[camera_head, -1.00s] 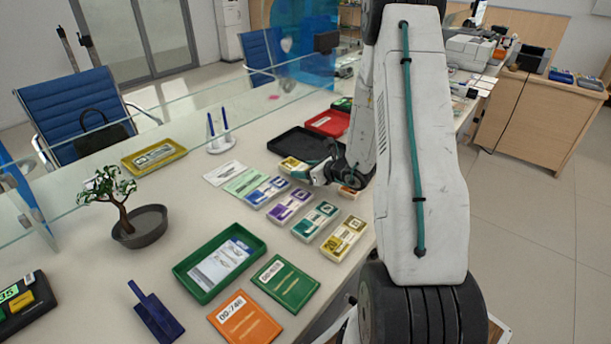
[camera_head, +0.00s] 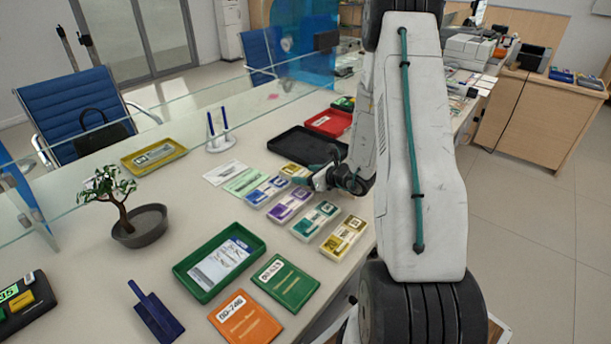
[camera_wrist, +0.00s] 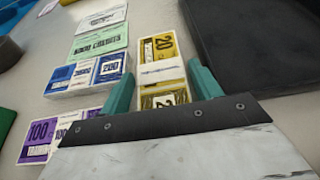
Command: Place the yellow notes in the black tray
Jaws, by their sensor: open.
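A yellow bundle of notes (camera_head: 294,170) lies on the counter just beyond my gripper (camera_head: 318,183), partly hidden by it in the head view. In the wrist view the yellow notes (camera_wrist: 162,60), marked 20 with a pale band, lie lengthwise between the two teal fingers of my gripper (camera_wrist: 161,76). The fingers are open, one on each side of the bundle; I cannot tell if they touch it. The black tray (camera_head: 290,149) is empty where visible, just behind the notes; in the wrist view it fills the upper right (camera_wrist: 268,50).
Blue notes (camera_head: 266,192), purple notes (camera_head: 290,205), teal notes (camera_head: 315,221) and another yellow-brown bundle (camera_head: 344,238) lie close by. A red tray (camera_head: 328,122) stands beyond the black tray. A green tray (camera_head: 180,268) is nearer. A glass screen runs behind.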

